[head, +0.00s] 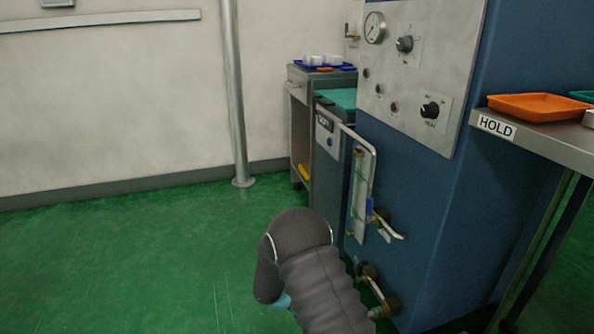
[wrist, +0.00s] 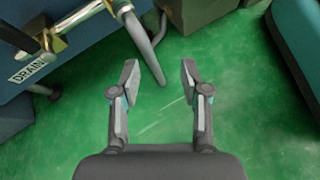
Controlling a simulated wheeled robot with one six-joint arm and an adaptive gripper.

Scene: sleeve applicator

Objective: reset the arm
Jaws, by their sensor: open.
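My gripper (wrist: 160,77) shows in the wrist view with its two fingers spread wide apart. In the head view my arm is folded at the bottom centre, in front of the blue machine (head: 408,215). The fingers are hidden in the head view.
The machine's lower front carries brass valves (head: 390,306) and a sight glass (head: 362,190), close to the right of my arm. A DRAIN label (wrist: 33,68) shows at upper left in the wrist view. A HOLD table (head: 545,140) with an orange tray (head: 535,106) stands right. Floor at left is clear.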

